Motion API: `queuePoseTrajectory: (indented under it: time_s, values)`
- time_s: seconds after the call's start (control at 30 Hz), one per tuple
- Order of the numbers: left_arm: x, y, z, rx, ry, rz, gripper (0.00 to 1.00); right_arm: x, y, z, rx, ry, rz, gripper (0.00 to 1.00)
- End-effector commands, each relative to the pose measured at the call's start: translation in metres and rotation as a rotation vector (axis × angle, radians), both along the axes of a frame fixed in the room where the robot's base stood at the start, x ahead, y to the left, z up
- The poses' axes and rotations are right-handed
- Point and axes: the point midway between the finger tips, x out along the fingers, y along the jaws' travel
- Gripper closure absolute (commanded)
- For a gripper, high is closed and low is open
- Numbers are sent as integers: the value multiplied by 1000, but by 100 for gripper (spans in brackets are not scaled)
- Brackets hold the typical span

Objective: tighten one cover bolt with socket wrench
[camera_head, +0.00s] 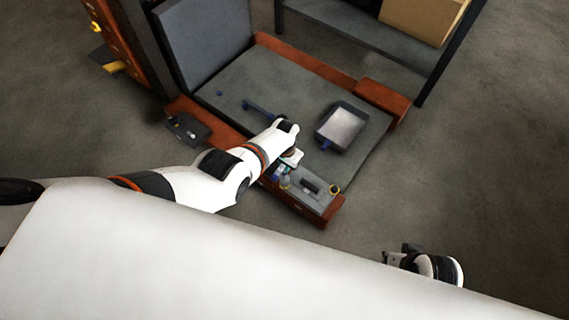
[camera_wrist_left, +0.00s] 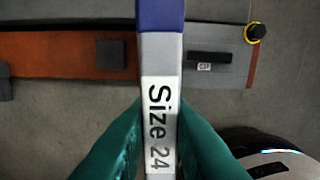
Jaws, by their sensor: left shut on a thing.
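A wrench marked "Size 24" (camera_wrist_left: 160,95), with a grey shaft, white label and blue upper part, stands out in the left wrist view. My left gripper (camera_wrist_left: 159,135) is shut on it, with a teal finger on each side. In the head view my left gripper (camera_head: 292,157) is above the near edge of the grey-topped bench. The held wrench cannot be made out clearly there. A blue tool (camera_head: 262,109) shows on the bench beyond my left arm. My right gripper (camera_head: 394,258) is low at the right, partly hidden, its jaws unclear.
A grey tray (camera_head: 343,127) stands on the bench's right side. A grey strip (camera_head: 318,203) with a black block and yellow ring lies along the near edge. A dark box (camera_head: 187,128) is at left, a shelf with a cardboard box (camera_head: 424,18) behind. Floor at right is clear.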

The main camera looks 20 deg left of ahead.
Motion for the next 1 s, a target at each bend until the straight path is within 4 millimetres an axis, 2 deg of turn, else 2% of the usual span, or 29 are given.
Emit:
queuePoseTrajectory:
  time_s: [1.0]
  values:
    - [1,-1,0,0,0,919,100,1,0,4,1,-5,0,64]
